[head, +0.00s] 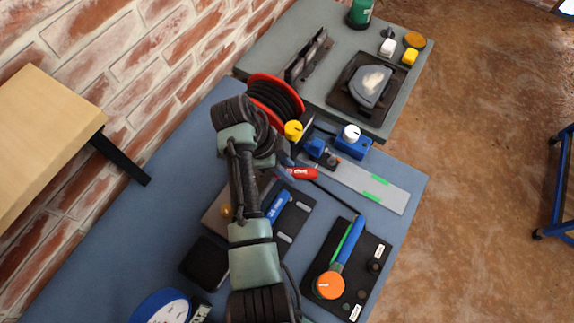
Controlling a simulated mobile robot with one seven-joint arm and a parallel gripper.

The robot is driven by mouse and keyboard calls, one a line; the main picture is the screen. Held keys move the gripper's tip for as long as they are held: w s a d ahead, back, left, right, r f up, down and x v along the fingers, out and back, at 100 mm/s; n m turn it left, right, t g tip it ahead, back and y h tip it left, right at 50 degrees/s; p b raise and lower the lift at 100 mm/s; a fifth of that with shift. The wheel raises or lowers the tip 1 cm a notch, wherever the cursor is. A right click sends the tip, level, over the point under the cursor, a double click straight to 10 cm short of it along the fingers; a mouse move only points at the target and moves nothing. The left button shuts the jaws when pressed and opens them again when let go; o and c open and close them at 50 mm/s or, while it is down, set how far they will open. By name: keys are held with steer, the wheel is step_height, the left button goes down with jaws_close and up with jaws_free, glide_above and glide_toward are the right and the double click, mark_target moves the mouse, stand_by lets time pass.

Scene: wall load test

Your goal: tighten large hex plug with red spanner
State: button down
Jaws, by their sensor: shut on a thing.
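A red handle with a pale label, which looks like part of the red spanner (303,174), shows just right of my wrist, over the blue bench. My gripper (286,169) is at its left end, mostly hidden by my own arm, and appears shut on it. I cannot make out the spanner's head. The large hex plug cannot be told for certain; a small dark fitting stands near the red handle, beside a blue block (316,147).
A blue-handled tool (277,207) lies on a dark board. A board with an orange disc and blue lever (343,258) is at lower right. A white-knobbed blue box (352,142), metal strip (398,201) and red reel (266,78) stand near. A wooden shelf (45,125) juts out left.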

steer(key=shift+f+b, duration=0.8)
steer(key=shift+f, duration=0.3)
stand_by(0.4)
stand_by(0.4)
